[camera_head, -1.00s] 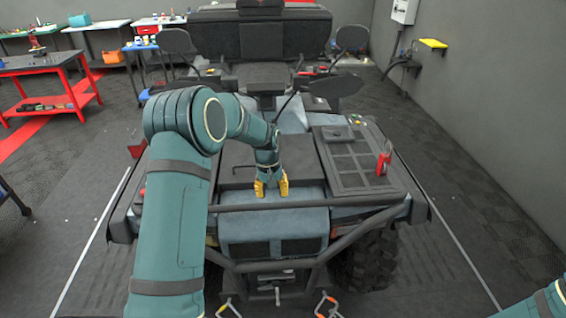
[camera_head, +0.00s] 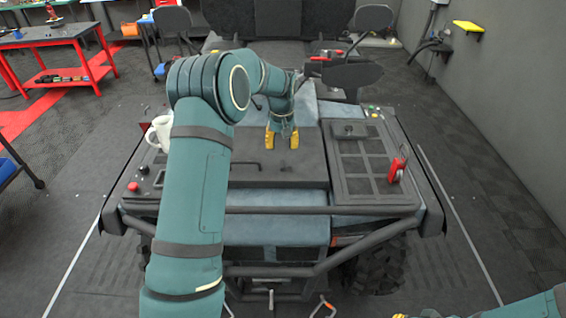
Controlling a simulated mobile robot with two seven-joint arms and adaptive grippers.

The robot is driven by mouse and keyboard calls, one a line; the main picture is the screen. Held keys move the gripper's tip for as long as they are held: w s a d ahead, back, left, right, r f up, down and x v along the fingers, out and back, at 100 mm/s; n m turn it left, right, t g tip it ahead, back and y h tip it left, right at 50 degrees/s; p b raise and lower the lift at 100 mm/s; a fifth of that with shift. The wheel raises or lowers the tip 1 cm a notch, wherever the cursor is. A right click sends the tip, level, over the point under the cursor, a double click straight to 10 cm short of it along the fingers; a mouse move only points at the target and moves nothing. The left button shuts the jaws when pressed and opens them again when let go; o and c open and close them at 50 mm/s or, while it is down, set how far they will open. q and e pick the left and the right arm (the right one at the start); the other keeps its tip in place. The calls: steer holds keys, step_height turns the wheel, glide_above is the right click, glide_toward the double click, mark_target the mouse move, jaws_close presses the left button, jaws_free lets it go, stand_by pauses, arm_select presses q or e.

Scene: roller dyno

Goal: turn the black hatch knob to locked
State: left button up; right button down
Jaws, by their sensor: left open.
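A dark flat hatch panel (camera_head: 315,175) lies in the middle of the vehicle's front deck. A small black knob (camera_head: 288,168) shows faintly on it, too small to read its position. A thin black bent handle (camera_head: 246,165) lies just left of it. Another black knob (camera_head: 348,130) sits on a square plate on the right-hand gridded panel. My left gripper (camera_head: 282,140) points down over the far part of the hatch, beyond the small knob, its two yellow fingers apart with nothing between them. My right gripper (camera_head: 418,315) barely shows at the bottom edge, mostly cut off.
A red clip-like object (camera_head: 397,165) stands on the right panel. A red button (camera_head: 133,187) and a white mug (camera_head: 160,132), partly behind my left arm, are on the left side. A black tube bar (camera_head: 330,210) crosses the front.

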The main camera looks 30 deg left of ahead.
mark_target(283, 164)
arm_select(q)
step_height(283, 164, down, 9)
steer(key=shift+w+r, duration=0.15)
steer(key=shift+r, duration=0.05)
steer(key=shift+c, duration=0.3)
jaws_close()
